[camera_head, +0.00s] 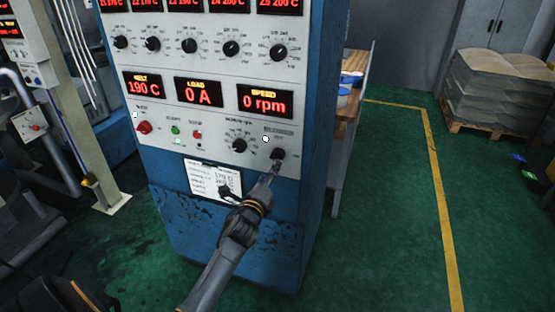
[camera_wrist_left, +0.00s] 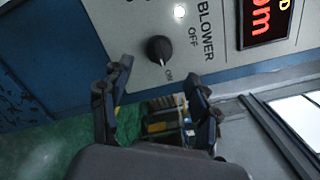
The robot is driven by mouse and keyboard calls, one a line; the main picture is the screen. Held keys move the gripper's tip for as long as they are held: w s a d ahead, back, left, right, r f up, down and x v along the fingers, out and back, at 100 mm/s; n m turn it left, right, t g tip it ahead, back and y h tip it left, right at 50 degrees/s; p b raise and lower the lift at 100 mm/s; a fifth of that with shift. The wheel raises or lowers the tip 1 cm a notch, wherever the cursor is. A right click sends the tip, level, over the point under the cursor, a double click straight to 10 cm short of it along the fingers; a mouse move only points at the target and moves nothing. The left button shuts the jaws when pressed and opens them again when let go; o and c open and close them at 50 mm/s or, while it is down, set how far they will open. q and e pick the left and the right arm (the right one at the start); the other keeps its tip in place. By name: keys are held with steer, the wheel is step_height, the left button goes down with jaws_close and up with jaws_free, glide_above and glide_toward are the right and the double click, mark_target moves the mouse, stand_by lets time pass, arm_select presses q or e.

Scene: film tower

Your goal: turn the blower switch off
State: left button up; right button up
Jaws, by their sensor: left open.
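The blower switch (camera_head: 278,153) is a black rotary knob at the lower right of the white control panel (camera_head: 215,120). It also shows in the left wrist view (camera_wrist_left: 160,50), between the printed words OFF and ON, and its pale pointer mark faces the ON side. A round white lamp (camera_wrist_left: 180,11) beside the BLOWER label is bright. My left gripper (camera_head: 275,169) is just below the switch in the head view. In the left wrist view its two fingers (camera_wrist_left: 155,82) are apart, with the knob ahead of the gap and nothing between them. My right gripper is not in view.
Another black knob (camera_head: 239,146) sits left of the switch, and a red button (camera_head: 144,128) is further left. A paper sheet (camera_head: 212,180) hangs below the panel. A wooden table (camera_head: 347,105) stands behind the cabinet. Green floor (camera_head: 390,220) is open at right.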

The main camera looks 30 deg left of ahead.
mark_target(277, 156)
arm_select(q)
steer(key=x, duration=0.7)
steer(key=shift+w+f, duration=0.1)
steer(key=shift+c, duration=1.1)
steer(key=c, duration=0.9)
steer(key=shift+c, duration=0.2)
